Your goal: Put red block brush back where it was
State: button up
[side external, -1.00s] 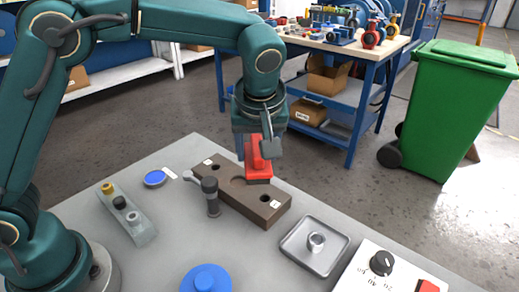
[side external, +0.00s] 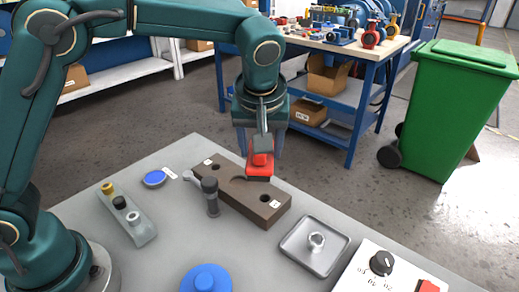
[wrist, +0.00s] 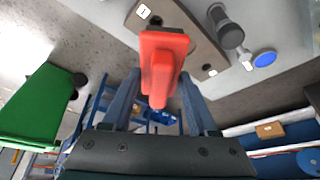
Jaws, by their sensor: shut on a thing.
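The red block brush (side external: 259,165) is held below my gripper (side external: 262,148) in the side view, over the back edge of the brown block (side external: 228,194). The brush has a red body and handle with a dark underside. In the wrist view the brush (wrist: 160,58) sits between the two fingers of my gripper (wrist: 160,88). The brown block (wrist: 188,30) shows behind it, with round recesses and white labels. The brush looks raised above the table and apart from the block, but its exact height is hard to tell.
A grey cylindrical tool (side external: 211,197) stands close to the block's front. A metal tray (side external: 291,246) with a ring, a blue disc (side external: 155,178), a blue round part (side external: 206,279), a holder with small parts (side external: 128,216) and a dial panel (side external: 365,272) are on the table.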

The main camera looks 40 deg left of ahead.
jog(key=a+n, duration=0.1)
jog(key=a, duration=1.5)
jog(key=s+a+n+g+y, duration=0.1)
jog(key=s+a+n, duration=0.25)
jog(key=a, duration=0.45)
jog(key=s+a+n+g, duration=0.15)
jog(key=s+a, duration=0.25)
jog(key=a, duration=0.4)
jog(key=shift+t, duration=0.45)
jog(key=w+d+f, duration=0.2)
jog(key=w, duration=0.1)
jog(key=w+d+f, duration=0.2)
jog(key=w, duration=0.1)
jog(key=w+d+f, duration=0.2)
jog(key=f, duration=0.1)
jog(key=shift+w+d, duration=0.35)
jog(key=shift+w, duration=0.05)
jog(key=shift+f, duration=2)
jog(key=shift+f, duration=0.1)
jog(key=o, duration=1.3)
